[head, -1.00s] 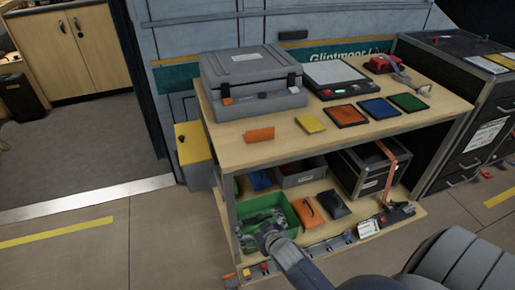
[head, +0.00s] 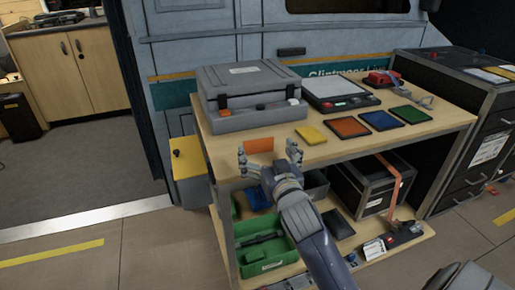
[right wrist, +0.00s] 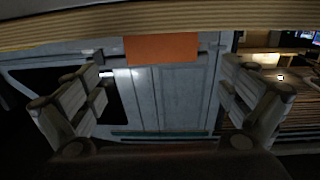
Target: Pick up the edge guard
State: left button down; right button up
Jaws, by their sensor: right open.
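An orange rectangular piece, which I take as the edge guard (head: 259,146), sits at the front edge of the upper wooden tabletop. In the right wrist view the edge guard (right wrist: 162,48) juts past the wooden edge, centred between the fingers. My right gripper (head: 268,158) is open and empty just in front of that edge, one finger to each side of the orange piece, apart from it. The right gripper's fingers (right wrist: 160,78) also show spread in the right wrist view. My left gripper is not in view.
The tabletop (head: 225,157) holds a grey case (head: 250,85), a scale-like device (head: 335,92) and yellow, orange, blue and green flat pads. Below, a green bin (head: 265,258) and a black case (head: 372,185) stand on the lower shelf. A yellow box (head: 190,170) hangs at the left.

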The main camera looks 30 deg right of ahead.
aim_at(259, 141)
jog(key=x, duration=0.4)
jog(key=b+x, duration=0.1)
jog(key=shift+w+f, duration=0.3)
jog(key=shift+w, duration=0.1)
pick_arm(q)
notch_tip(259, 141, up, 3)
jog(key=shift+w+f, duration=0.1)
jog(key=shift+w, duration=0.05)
pick_arm(e)
jog(key=c, duration=1.2)
